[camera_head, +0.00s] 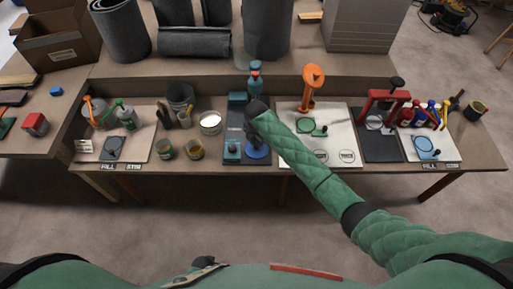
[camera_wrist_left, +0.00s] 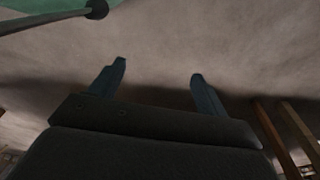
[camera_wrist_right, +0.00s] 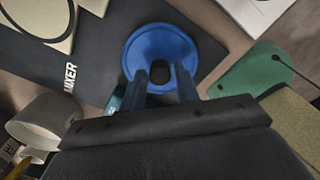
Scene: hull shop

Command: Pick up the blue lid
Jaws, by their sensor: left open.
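The blue lid (camera_head: 259,153) is a round disc with a dark knob, at the front of the dark mixer mat (camera_head: 233,158). My right gripper (camera_head: 256,138) is above it, with the arm hiding part of that spot. In the right wrist view the blue lid (camera_wrist_right: 148,45) is just past the fingertips, and its knob sits between the two narrowed fingers (camera_wrist_right: 162,75), which look shut on it. I cannot tell whether the lid is clear of the mat.
A white can (camera_head: 210,123) and two small jars (camera_head: 194,150) stand left of the mat. A pale board (camera_head: 300,150) with an orange stand (camera_head: 312,82) lies to its right. A red press (camera_head: 385,105) stands farther right. Grey rolls (camera_head: 195,42) fill the back.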

